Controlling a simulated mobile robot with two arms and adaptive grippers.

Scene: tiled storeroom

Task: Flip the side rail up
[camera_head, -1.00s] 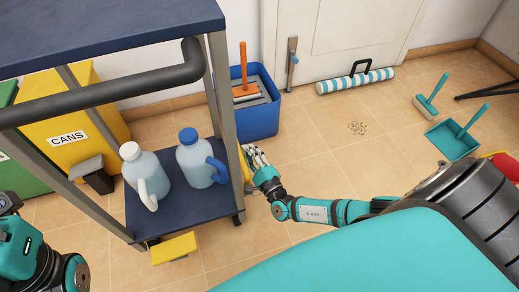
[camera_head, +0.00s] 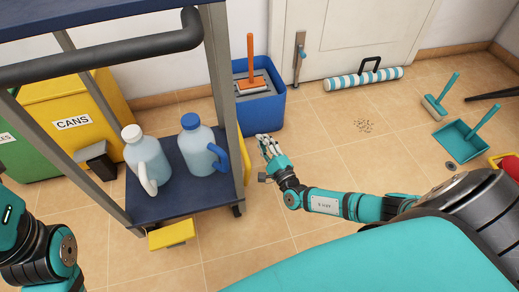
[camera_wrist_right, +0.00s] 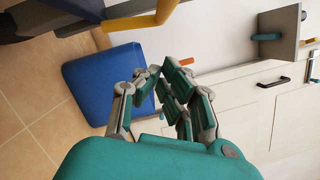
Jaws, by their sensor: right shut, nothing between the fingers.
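A dark blue cart (camera_head: 190,200) stands at left with a lower shelf, grey posts and a black handle. A yellow piece, probably the side rail (camera_head: 246,164), shows in part at the cart's right side, low behind the post; a yellow bent bar (camera_wrist_right: 140,21) shows at the top of the right wrist view. My right gripper (camera_head: 268,145) is just right of the cart, shut and empty, with a gap to the yellow piece. In the wrist view its fingers (camera_wrist_right: 160,78) are below the bar and apart from it. Only part of my left arm shows at lower left.
Two jugs (camera_head: 146,163) (camera_head: 202,150) stand on the lower shelf. A blue bucket (camera_head: 262,108) with an orange-handled tool is just behind my right gripper. A yellow block (camera_head: 171,235) is at the cart's front foot.

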